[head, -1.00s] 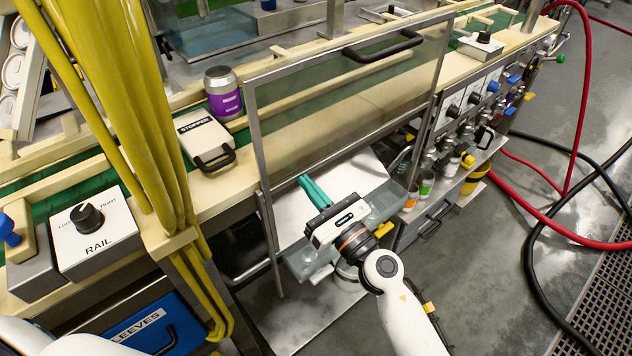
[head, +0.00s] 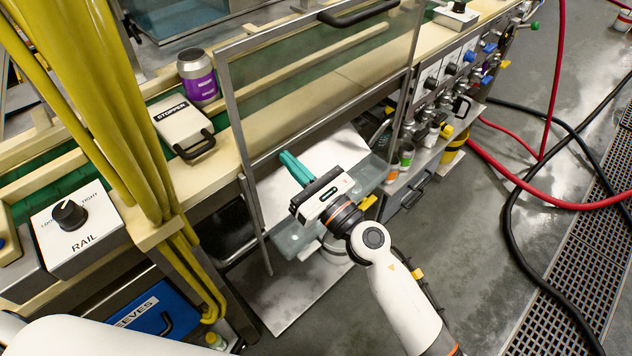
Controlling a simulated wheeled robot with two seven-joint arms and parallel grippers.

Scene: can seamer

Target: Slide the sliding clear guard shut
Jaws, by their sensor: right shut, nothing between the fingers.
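The sliding clear guard (head: 305,85) is a clear panel in a grey metal frame, standing upright in front of the green conveyor. Its black handle (head: 357,12) is at the top edge of the picture. My right gripper (head: 287,158) has teal fingers, shut and empty, in front of the panel's lower part and well below the handle. I cannot tell whether the fingertips touch the panel. My left gripper is out of view; a white part of my own body shows at the bottom left.
A purple can (head: 198,77) and the white STOPPER box (head: 182,127) stand left of the guard. The RAIL knob box (head: 75,230) is nearer left, beside yellow hoses (head: 100,110). Valves and gauges (head: 455,85) line the right side. Red and black hoses cross open floor at right.

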